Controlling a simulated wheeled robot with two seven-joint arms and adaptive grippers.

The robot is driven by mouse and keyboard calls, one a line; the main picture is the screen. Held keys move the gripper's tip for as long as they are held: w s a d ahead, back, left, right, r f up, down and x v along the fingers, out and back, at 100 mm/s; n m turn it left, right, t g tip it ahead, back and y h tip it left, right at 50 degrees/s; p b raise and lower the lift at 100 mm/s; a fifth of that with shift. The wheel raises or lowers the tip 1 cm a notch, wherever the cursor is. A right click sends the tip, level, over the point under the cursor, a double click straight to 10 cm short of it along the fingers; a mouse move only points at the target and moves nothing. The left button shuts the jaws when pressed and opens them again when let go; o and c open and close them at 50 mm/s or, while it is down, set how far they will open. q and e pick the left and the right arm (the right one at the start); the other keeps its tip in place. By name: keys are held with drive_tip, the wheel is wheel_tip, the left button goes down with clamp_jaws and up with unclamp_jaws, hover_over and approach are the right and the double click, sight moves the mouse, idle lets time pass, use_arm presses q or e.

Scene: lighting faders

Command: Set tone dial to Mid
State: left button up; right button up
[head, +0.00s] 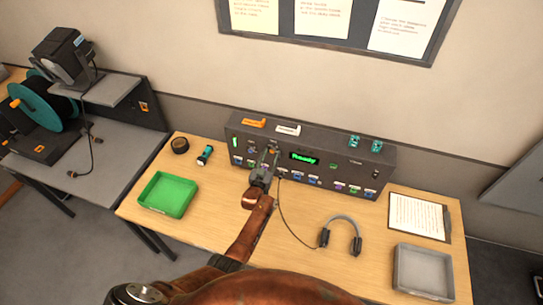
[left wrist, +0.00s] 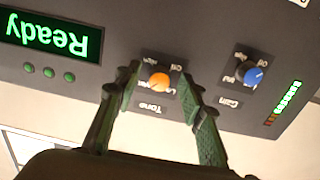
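The tone dial (left wrist: 159,81) is an orange knob on the dark console (head: 375,158), with the word Tone beside it. The left wrist view shows it upside down, and its labels are partly covered, so I cannot tell its setting. My left gripper (left wrist: 162,76) has its two green fingers apart, one on each side of the dial, with gaps to the knob. In the head view the left gripper (head: 267,158) is at the console's front and hides the dial. My right gripper is not in view.
A blue Gain dial (left wrist: 253,75) sits beside the tone dial. The green Ready display (head: 304,158) is on the other side. A green tray (head: 167,194), headphones (head: 341,234) with a cable, a grey tray (head: 423,272) and a clipboard (head: 418,217) lie on the wooden table.

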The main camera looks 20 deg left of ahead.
use_arm(q)
drive_tip(key=s, duration=1.2)
drive_tip(key=shift+a, duration=0.2)
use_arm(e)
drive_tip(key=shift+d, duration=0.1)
